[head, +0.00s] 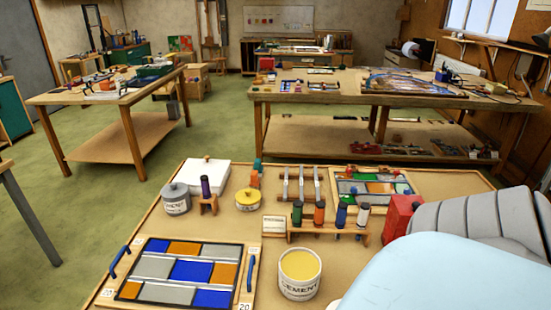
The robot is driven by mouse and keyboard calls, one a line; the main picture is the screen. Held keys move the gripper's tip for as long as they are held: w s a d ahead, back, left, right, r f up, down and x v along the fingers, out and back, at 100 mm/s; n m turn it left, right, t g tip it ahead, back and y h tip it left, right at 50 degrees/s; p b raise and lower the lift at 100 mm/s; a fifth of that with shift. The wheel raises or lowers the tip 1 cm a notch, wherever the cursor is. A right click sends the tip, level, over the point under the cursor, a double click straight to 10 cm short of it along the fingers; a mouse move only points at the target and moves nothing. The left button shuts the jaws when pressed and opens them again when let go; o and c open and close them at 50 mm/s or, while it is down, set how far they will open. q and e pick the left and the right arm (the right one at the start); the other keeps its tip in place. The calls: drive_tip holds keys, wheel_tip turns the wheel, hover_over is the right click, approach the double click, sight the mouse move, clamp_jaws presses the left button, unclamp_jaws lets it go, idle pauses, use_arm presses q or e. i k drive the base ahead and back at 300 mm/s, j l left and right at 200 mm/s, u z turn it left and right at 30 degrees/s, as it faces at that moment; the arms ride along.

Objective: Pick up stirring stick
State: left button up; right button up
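I cannot pick out a stirring stick for certain in the head view. An open white tub labelled cement (299,276), filled with pale yellow material, stands at the front of the near workbench (345,262), and no stick shows in it. A grey cement tin (175,198) and a small yellow-lidded tin (247,200) stand farther back on the left. Neither of my grippers is in view. A large grey and pale blue shape, apparently my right arm, covers the lower right and hides that part of the bench.
A leaded panel (187,270) in a frame with blue handles lies front left. A wooden rack (328,233) holds several coloured bottles behind the cement tub. A white box (204,174), a red box (401,217) and a second coloured panel (372,188) are farther back.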

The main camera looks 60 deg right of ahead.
sight(297, 209)
drive_tip(key=i+j+z, duration=0.1)
drive_tip(key=z, duration=0.25)
drive_tip(key=i+j+z, duration=0.1)
drive_tip(key=j+z, duration=0.25)
drive_tip(key=i+j+z, duration=0.1)
drive_tip(key=z, duration=0.3)
